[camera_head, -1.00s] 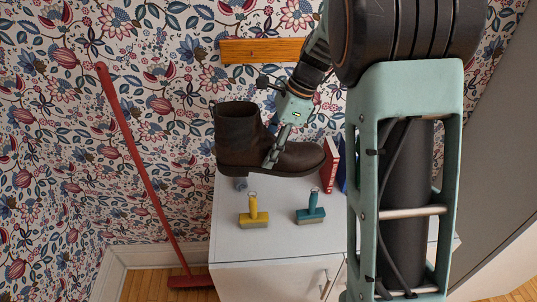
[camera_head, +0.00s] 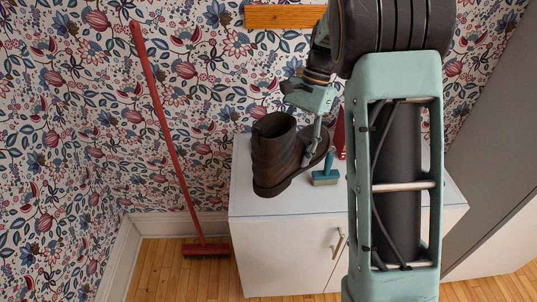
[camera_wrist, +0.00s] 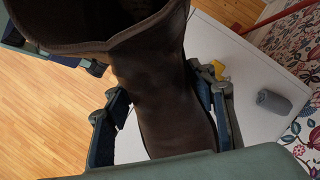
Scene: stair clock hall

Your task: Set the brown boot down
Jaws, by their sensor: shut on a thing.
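The brown boot (camera_head: 272,155) hangs in my gripper (camera_head: 313,148), opening upward, its toe toward the back right. In the head view it lies over the left part of the white cabinet top (camera_head: 300,203); I cannot tell whether its sole touches. In the wrist view the boot (camera_wrist: 165,95) fills the middle, between the two fingers of my gripper (camera_wrist: 163,110), which is shut on it. The boot's toe end is partly behind the fingers in the head view.
A teal-handled brush (camera_head: 325,172) stands on the cabinet right of the boot, with a red book (camera_head: 340,135) behind. The wrist view shows a grey roll (camera_wrist: 275,103) and a yellow bit (camera_wrist: 219,69) beside the boot. A red broom (camera_head: 165,120) leans on the wall.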

